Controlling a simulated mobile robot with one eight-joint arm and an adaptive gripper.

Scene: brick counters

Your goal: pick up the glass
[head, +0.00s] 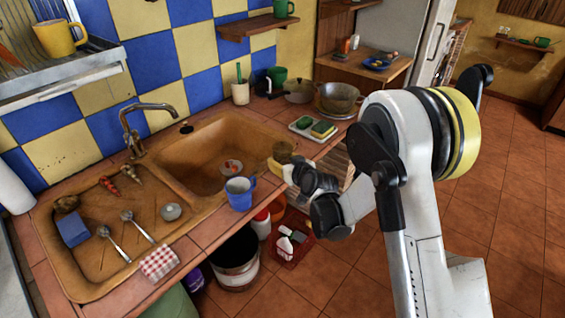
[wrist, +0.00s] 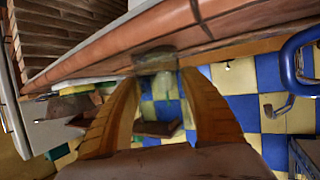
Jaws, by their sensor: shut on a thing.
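The glass (head: 283,148) is a small see-through tumbler at the front edge of the counter, to the right of the sink. My gripper (head: 281,163) has its yellow fingers around it and is shut on it. In the wrist view the glass (wrist: 156,62) shows between the two curved yellow fingertips of my gripper (wrist: 158,78), with blue and yellow tiles behind it. The fingers hide part of the glass in the head view. I cannot tell whether its base touches the counter.
A blue mug (head: 240,193) stands on the counter edge left of my gripper; its handle (wrist: 290,62) shows in the wrist view. A tray with sponges (head: 314,129) and a pan (head: 338,98) stand behind. The sink (head: 205,160) lies to the left. Open floor (head: 330,275) is in front.

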